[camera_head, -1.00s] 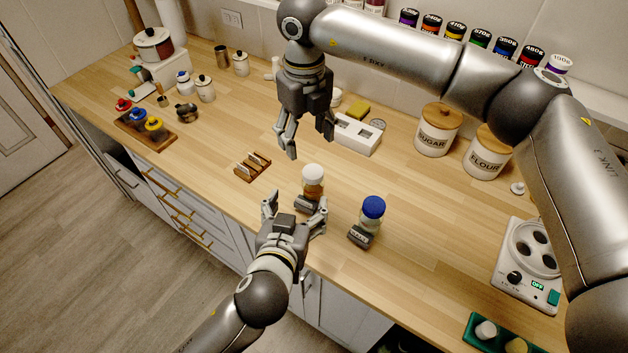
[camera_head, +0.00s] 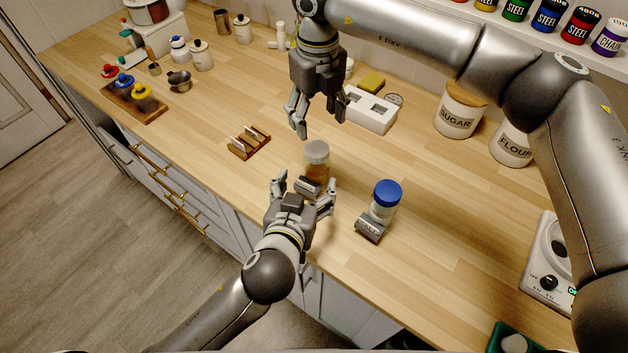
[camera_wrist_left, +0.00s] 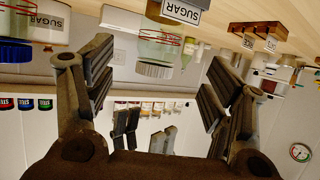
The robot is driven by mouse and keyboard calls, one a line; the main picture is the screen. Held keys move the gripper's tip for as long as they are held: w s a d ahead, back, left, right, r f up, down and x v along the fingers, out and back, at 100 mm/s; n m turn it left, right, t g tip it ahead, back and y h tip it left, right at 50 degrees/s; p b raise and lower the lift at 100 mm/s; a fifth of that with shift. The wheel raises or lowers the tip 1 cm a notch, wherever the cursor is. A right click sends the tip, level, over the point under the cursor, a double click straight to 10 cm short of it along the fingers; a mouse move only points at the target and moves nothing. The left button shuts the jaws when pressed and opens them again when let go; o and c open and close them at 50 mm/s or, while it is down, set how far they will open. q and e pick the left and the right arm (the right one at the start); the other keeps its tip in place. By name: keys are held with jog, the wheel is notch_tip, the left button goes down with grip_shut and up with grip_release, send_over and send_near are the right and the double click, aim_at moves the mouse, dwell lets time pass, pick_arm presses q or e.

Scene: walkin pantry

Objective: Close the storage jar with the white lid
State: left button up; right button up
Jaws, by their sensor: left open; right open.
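The storage jar (camera_head: 316,166) stands upright on the wooden counter, with amber contents and a pale grey-white top. A dark label block (camera_head: 308,187) stands at its near side. In the left wrist view, which is upside down, the jar (camera_wrist_left: 165,45) shows a ribbed pale rim. I cannot tell how firmly the top sits. My left gripper (camera_head: 304,193) is open at the jar's near side, its fingers spread and empty; they also show in the left wrist view (camera_wrist_left: 157,90). My right gripper (camera_head: 318,125) is open and empty, pointing down above and behind the jar.
A blue-lidded jar (camera_head: 384,202) stands to the right with its own label block (camera_head: 370,229). A slotted wooden rack (camera_head: 249,142) lies to the left. A white box (camera_head: 370,111) and sugar canister (camera_head: 459,112) stand behind. Counter space right of the blue-lidded jar is clear.

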aim_at(314, 171)
jog(key=shift+f, duration=0.25)
pick_arm(q)
jog(key=shift+s+f, duration=0.1)
pick_arm(e)
jog(key=shift+s+r, duration=0.1)
jog(key=shift+r, duration=0.05)
pick_arm(q)
jog(key=x, duration=1.1)
grip_shut()
pick_arm(e)
jog(key=n, duration=0.4)
jog(key=shift+n, duration=0.3)
jog(key=n, duration=0.4)
jog(key=shift+n, duration=0.4)
jog(key=n, duration=0.4)
jog(key=shift+n, duration=0.4)
jog(key=n, duration=0.3)
jog(key=shift+n, duration=0.4)
